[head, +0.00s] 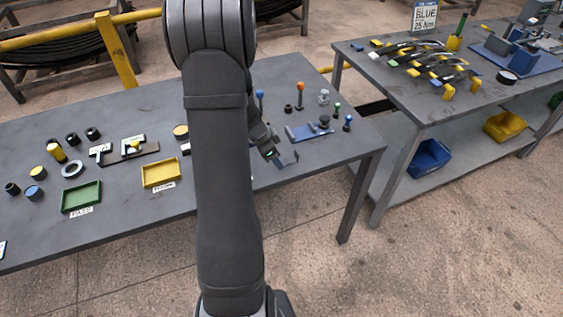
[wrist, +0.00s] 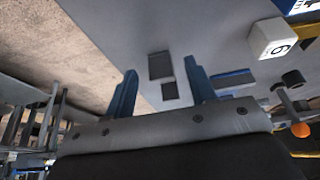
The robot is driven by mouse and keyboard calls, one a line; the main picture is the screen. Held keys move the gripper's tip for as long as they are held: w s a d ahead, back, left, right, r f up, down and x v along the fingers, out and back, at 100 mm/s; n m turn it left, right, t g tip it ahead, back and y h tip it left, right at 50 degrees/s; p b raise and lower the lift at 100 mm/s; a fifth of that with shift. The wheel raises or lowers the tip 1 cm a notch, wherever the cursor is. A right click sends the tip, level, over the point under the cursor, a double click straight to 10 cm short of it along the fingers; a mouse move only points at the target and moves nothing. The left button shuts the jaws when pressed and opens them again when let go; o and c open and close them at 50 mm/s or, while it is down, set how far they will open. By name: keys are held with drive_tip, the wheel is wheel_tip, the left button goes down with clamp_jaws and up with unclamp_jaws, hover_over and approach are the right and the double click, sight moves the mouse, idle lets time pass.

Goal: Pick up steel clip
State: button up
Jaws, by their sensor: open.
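My gripper (wrist: 160,68) is open in the wrist view, its two blue-grey fingers apart. Two small dark grey rectangular patches (wrist: 160,65) show between the fingers against the grey tabletop. They may be the steel clip, but I cannot tell for sure. Nothing is visibly held. In the head view my gripper (head: 284,160) is low over the right part of the left table, just left of a blue plate (head: 300,133) with a grey fitting. My arm hides part of the table there, and I cannot make out the clip separately.
The grey table (head: 110,225) carries a green tray (head: 81,197), a yellow tray (head: 160,173) and several small parts. Orange-topped (head: 300,87) and blue-topped (head: 260,94) pegs stand behind the gripper. A white numbered cube (wrist: 272,38) shows in the wrist view. The table's edge is close.

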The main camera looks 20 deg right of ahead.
drive_tip(key=shift+x, duration=0.8)
clamp_jaws()
drive_tip(key=shift+r, duration=0.15)
